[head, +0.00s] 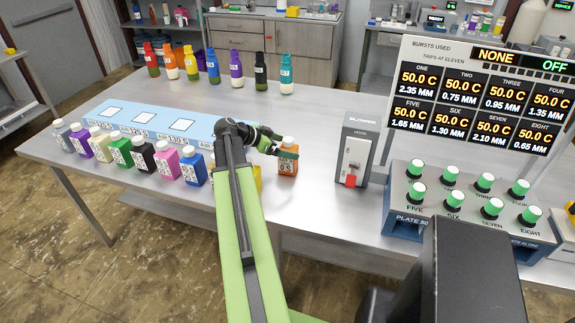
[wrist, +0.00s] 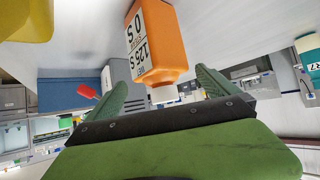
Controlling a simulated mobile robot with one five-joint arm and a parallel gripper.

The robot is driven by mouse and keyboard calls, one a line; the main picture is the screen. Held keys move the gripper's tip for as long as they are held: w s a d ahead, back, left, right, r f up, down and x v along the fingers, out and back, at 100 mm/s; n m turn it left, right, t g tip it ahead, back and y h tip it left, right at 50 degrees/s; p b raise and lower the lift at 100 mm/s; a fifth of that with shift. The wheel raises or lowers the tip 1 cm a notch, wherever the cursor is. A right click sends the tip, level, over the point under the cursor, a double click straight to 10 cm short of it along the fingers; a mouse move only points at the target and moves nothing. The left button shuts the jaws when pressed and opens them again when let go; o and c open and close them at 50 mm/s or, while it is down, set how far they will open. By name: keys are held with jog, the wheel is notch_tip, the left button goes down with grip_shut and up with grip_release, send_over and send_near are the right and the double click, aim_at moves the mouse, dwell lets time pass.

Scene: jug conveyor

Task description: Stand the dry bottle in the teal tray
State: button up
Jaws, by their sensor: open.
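An orange bottle (head: 288,160) with a white label and pale cap stands upright near the table's front edge. My gripper (head: 272,141) is open beside its upper part in the head view. In the wrist view the orange bottle (wrist: 158,48) appears inverted, with its neck between my two spread green fingers; I cannot tell if either touches it. Its label reads "125 S" and "0 S". Other square bottles, such as the blue one (head: 193,168) and the pink one (head: 167,160), stand in a row to the left. I cannot tell which bottle is dry. No teal tray is clearly visible.
A light-blue strip (head: 190,119) with white squares lies behind the front row. Several round bottles, including a teal one (head: 286,76), stand at the back. A grey blower (head: 356,147) with a red switch and a knob panel (head: 465,200) stand to the right.

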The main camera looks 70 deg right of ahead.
aim_at(294, 149)
jog(key=b+x, duration=0.3)
jog(key=x, duration=0.2)
jog(key=shift+f, duration=0.3)
jog(key=shift+d, duration=0.2)
jog(key=shift+a+r, duration=0.1)
jog(key=shift+r, duration=0.05)
jog(key=shift+c, duration=0.2)
